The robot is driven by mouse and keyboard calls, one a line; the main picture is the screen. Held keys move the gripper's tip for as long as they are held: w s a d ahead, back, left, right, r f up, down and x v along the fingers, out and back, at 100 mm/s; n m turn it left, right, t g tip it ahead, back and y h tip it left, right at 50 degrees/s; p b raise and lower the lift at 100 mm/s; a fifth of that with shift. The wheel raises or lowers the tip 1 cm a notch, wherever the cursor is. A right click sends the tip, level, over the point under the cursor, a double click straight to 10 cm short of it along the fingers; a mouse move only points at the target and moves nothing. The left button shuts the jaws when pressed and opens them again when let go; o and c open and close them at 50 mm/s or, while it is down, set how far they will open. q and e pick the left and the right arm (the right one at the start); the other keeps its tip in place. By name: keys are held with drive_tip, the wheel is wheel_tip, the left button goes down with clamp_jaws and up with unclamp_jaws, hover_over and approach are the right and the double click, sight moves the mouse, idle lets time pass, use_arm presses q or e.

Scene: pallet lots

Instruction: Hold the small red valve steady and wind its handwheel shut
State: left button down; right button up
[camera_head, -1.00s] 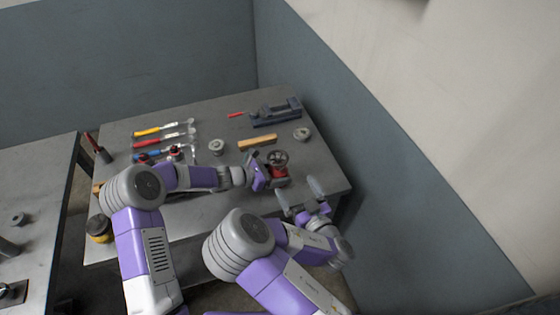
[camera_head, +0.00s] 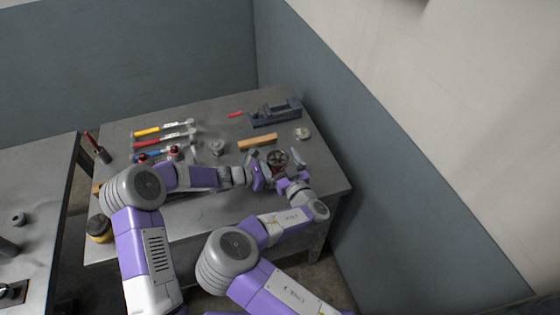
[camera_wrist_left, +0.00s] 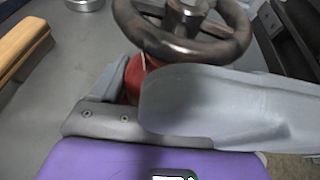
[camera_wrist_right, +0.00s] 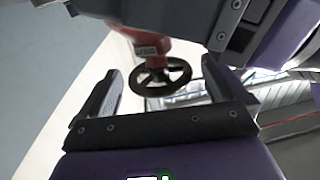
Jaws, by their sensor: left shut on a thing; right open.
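The small red valve (camera_head: 271,168) is at the right part of the workbench, with its dark round handwheel (camera_head: 278,157) on top. My left gripper (camera_head: 261,177) is shut on the valve's red body from the left. In the left wrist view a grey finger covers much of the red body (camera_wrist_left: 134,76), below the handwheel (camera_wrist_left: 190,40). My right gripper (camera_head: 287,171) is open beside the valve. In the right wrist view the handwheel (camera_wrist_right: 160,76) appears between its two spread fingers, apparently untouched. The red body shows there too (camera_wrist_right: 150,46).
A blue-grey vise (camera_head: 275,112), a wooden block (camera_head: 257,142) and round metal parts (camera_head: 217,147) lie behind the valve. Several hand tools (camera_head: 163,142) lie at the back left of the workbench (camera_head: 225,205). A wall stands close on the right.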

drive_tip(key=c, duration=1.1)
drive_tip(key=shift+o, duration=0.2)
drive_tip(key=shift+d+f+m+t+h, duration=0.35)
drive_tip(key=shift+m+h, duration=0.25)
drive_tip(key=shift+h, duration=0.2)
drive_tip(key=shift+a+r+m+h, duration=0.2)
drive_tip(key=shift+a+m+h, duration=0.15)
drive_tip(key=shift+h, duration=0.25)
drive_tip(key=shift+s+m+t+h, duration=0.1)
drive_tip(key=shift+m+t+h, duration=0.35)
drive_tip(key=shift+h, duration=0.45)
drive_tip(key=shift+r, duration=0.1)
drive_tip(key=o, duration=1.1)
drive_tip(key=shift+a, duration=0.15)
drive_tip(key=shift+c, duration=0.2)
